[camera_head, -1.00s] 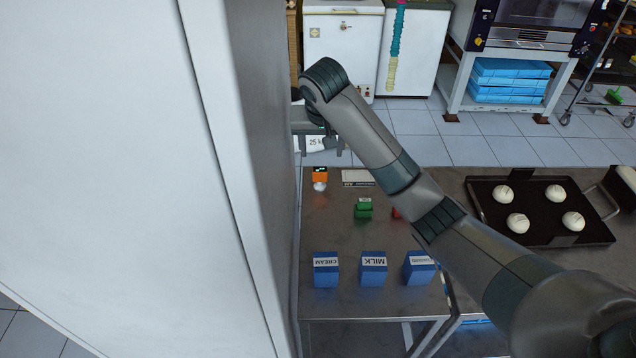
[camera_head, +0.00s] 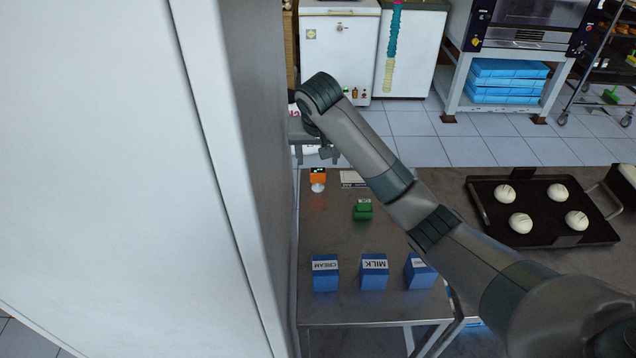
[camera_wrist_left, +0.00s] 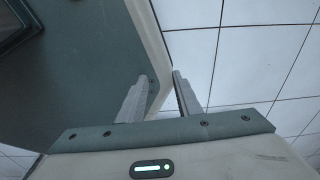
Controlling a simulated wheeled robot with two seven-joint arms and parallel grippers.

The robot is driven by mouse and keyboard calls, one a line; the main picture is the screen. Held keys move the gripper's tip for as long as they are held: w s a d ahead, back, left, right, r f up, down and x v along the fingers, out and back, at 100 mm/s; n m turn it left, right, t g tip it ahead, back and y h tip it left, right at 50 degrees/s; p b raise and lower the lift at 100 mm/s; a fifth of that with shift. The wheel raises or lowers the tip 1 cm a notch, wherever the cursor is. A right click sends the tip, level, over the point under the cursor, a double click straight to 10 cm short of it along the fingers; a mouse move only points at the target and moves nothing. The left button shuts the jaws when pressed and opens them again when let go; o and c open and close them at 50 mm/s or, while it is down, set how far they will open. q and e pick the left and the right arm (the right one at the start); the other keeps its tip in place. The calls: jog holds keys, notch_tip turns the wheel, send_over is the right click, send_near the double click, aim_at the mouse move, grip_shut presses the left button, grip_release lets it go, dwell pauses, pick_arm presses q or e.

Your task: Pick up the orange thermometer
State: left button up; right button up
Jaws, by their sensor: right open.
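The orange thermometer (camera_head: 318,177) stands at the far left corner of the steel table, with a dark top and a rounded white part at its front. My right gripper (camera_head: 318,157) is open and empty just behind and above it in the picture, its two fingers apart; I see no contact. The wrist and forearm hide part of the gripper. My left gripper (camera_wrist_left: 163,80) shows only in the left wrist view, its fingers apart with nothing between them.
A tall pale panel (camera_head: 90,150) stands close on the table's left. A green item (camera_head: 363,210) and blue cartons marked CREAM (camera_head: 325,273) and MILK (camera_head: 374,273) stand on the steel table (camera_head: 345,235). A black tray (camera_head: 545,230) with white dough balls lies right.

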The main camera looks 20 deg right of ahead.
aim_at(318, 173)
jog(key=p+x, duration=0.1)
jog(key=x, duration=0.8)
jog(key=shift+w+d+f+p, duration=0.1)
jog(key=shift+p, duration=0.25)
jog(key=shift+w+f, duration=0.1)
jog(key=shift+w+d+f+p, duration=0.2)
jog(key=shift+w+f+p, duration=0.1)
jog(key=shift+f+p, duration=0.15)
jog(key=shift+p+x, duration=0.4)
jog(key=shift+x, duration=1.5)
jog(key=shift+w, duration=0.1)
jog(key=shift+c, duration=0.6)
jog(key=c, duration=1.1)
